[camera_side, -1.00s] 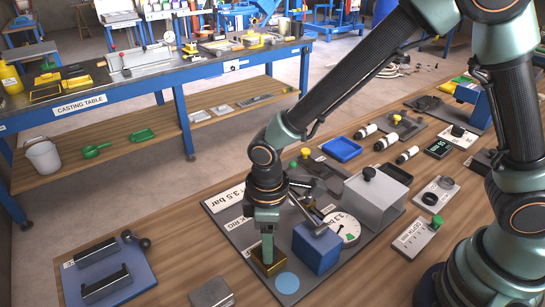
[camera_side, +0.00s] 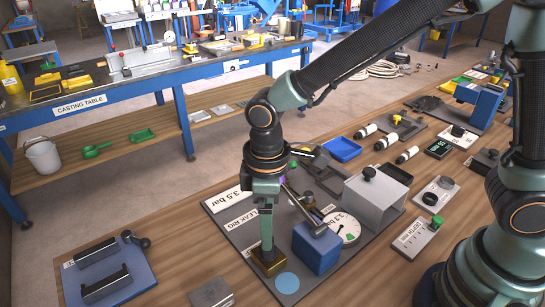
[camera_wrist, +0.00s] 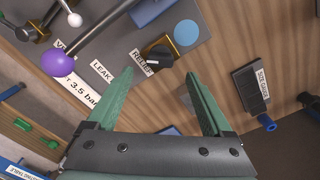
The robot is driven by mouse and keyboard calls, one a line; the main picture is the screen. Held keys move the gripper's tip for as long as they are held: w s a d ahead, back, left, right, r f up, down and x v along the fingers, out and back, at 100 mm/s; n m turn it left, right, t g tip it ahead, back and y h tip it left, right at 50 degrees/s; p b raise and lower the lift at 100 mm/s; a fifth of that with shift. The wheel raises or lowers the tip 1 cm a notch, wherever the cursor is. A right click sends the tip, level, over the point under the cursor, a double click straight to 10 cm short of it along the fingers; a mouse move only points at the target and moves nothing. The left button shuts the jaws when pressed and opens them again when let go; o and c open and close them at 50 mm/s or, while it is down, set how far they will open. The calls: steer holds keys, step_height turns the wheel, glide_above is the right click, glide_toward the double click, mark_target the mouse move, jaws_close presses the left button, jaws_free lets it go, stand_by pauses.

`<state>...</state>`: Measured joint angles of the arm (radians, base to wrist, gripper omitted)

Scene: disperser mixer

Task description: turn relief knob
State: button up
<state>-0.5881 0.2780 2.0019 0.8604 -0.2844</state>
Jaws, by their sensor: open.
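The relief knob (camera_wrist: 157,55) is small and black with a pale mark, beside the RELIEF label (camera_wrist: 140,58) and a brass block (camera_wrist: 186,33). In the side view the brass block (camera_side: 266,264) sits at the front of the grey leak rig board, and the knob itself is hidden behind my fingers. My gripper (camera_wrist: 158,75) is open, with its two green fingers spread and nothing between the pads. The knob appears just beyond the fingertips, between them in the wrist view. In the side view my gripper (camera_side: 267,243) points down over the block; contact cannot be told.
A lever with a purple ball (camera_wrist: 57,62) rises close beside my gripper. A blue block (camera_side: 317,248) and a light blue disc (camera_side: 287,283) are near the brass block. A grey box (camera_side: 375,200) stands behind.

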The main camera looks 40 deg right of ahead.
step_height(320, 180, up, 6)
steer(key=shift+r, duration=0.1)
stand_by(0.4)
steer(key=s+d+r+m+t, duration=0.1)
steer(key=d+m, duration=0.4)
steer(key=d, duration=0.5)
steer(key=s+d+r+m+t, duration=0.2)
steer(key=d+r+m+t, duration=0.2)
steer(key=d, duration=0.7)
step_height(320, 180, up, 2)
steer(key=shift+r+m+t, duration=0.25)
steer(key=shift+m+t, duration=0.05)
steer(key=shift+m, duration=0.2)
